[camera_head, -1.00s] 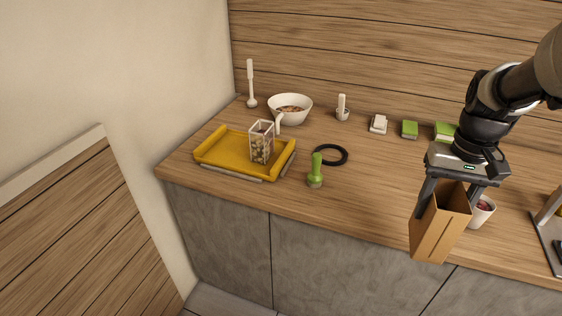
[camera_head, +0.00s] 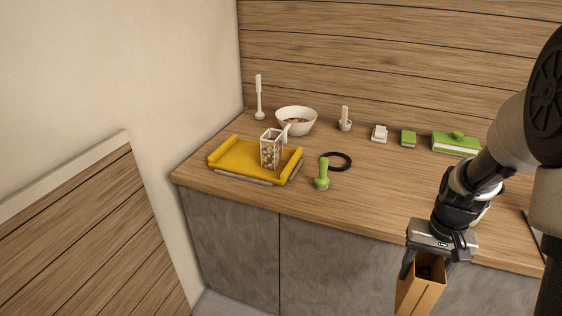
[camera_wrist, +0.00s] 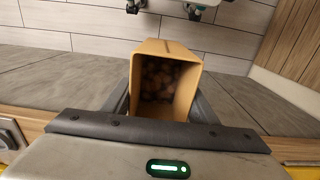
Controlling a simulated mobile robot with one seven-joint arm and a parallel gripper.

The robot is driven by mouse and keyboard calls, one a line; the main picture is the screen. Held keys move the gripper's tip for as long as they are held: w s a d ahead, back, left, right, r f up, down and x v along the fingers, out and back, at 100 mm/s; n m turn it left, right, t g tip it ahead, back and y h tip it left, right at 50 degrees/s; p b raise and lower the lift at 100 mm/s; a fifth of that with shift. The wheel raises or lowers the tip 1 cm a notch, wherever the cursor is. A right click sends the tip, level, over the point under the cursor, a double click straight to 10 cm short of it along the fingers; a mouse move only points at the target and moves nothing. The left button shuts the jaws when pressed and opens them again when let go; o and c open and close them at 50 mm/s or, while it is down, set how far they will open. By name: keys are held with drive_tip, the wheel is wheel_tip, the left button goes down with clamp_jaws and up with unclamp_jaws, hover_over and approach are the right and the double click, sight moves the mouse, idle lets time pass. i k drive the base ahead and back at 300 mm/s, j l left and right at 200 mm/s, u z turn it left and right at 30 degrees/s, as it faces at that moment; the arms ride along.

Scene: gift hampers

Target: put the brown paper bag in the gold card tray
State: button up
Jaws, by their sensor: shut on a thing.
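The brown paper bag (camera_head: 422,291) is upright and open at the top. My gripper (camera_head: 425,268) is shut on it, with a finger on either side, and holds it in front of the counter's front edge. In the wrist view the bag (camera_wrist: 140,85) sits between the fingers of my gripper (camera_wrist: 163,100), and several round brown things show inside. The gold card tray (camera_head: 232,158) lies on the counter at the left, well away from the bag. A clear box (camera_head: 271,153) with pale contents stands in the tray's right part.
The tray's left part is bare.

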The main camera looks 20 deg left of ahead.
sight(241, 156)
drive_tip(key=k+j, duration=0.1)
drive_tip(key=j, duration=2.65)
drive_tip(key=k, duration=0.05)
